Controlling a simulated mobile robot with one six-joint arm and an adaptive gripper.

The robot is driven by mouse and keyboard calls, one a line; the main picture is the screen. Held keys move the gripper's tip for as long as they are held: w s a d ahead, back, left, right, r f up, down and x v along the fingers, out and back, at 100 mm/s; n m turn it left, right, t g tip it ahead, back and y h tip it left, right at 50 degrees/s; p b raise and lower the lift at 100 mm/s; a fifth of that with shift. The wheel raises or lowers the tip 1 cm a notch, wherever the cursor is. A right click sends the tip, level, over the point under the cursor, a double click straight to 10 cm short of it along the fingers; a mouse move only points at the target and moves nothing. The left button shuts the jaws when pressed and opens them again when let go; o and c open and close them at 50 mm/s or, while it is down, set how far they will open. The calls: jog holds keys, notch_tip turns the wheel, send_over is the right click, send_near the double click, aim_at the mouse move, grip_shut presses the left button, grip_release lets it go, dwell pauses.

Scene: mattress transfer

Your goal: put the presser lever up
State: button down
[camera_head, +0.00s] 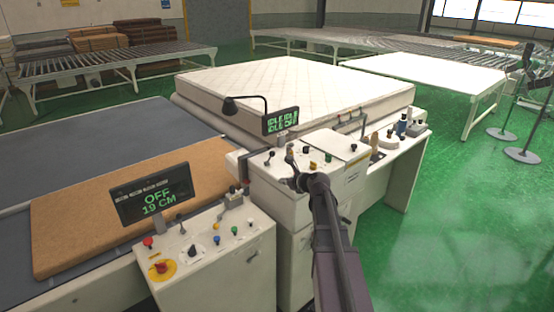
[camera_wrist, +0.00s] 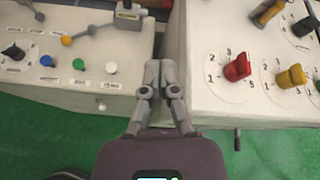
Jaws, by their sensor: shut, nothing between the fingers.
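Several levers stand on two white control consoles, and I cannot read which is labelled presser. On the left console (camera_head: 222,278) a small dark-knobbed lever (camera_head: 181,220) stands near the display. On the right console (camera_head: 262,183) another lever (camera_head: 269,155) stands below a second display. My gripper (camera_head: 293,178) is shut and empty, by the right console's front edge. In the wrist view my gripper (camera_wrist: 160,66) points at the gap between the consoles, touching no lever.
Red (camera_wrist: 236,67) and yellow (camera_wrist: 291,76) selector knobs sit right of my gripper. Blue, green and white buttons sit left. The display reading OFF 19 CM (camera_head: 154,196) stands over the left console. A white mattress (camera_head: 300,90) lies behind; a brown slab (camera_head: 90,222) lies left.

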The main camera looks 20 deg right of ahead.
jog(key=d+m, duration=0.1)
jog(key=d, duration=0.1)
jog(key=w+d+r+m+t, duration=0.1)
jog(key=m, duration=0.1)
jog(key=d+r+m+h, duration=0.1)
jog(key=d, duration=0.1)
jog(key=shift+w+d+r+m+t, duration=0.2)
jog(key=shift+w+d+m+t, duration=0.1)
jog(key=shift+m+t, duration=0.1)
jog(key=shift+w+f, duration=0.1)
jog(key=b+x, duration=0.3)
jog(key=x, duration=0.7)
jog(key=shift+f, duration=0.1)
jog(key=shift+w+a+r+p, duration=0.15)
jog(key=shift+w+r+p, duration=0.65)
jog(key=shift+w, duration=0.4)
jog(key=shift+w+a+r, duration=0.1)
jog(key=shift+w+r, duration=0.1)
jog(key=shift+w, duration=0.3)
jog(key=shift+d+r+p, duration=0.2)
jog(key=shift+d+p, duration=0.05)
jog(key=shift+p, duration=0.2)
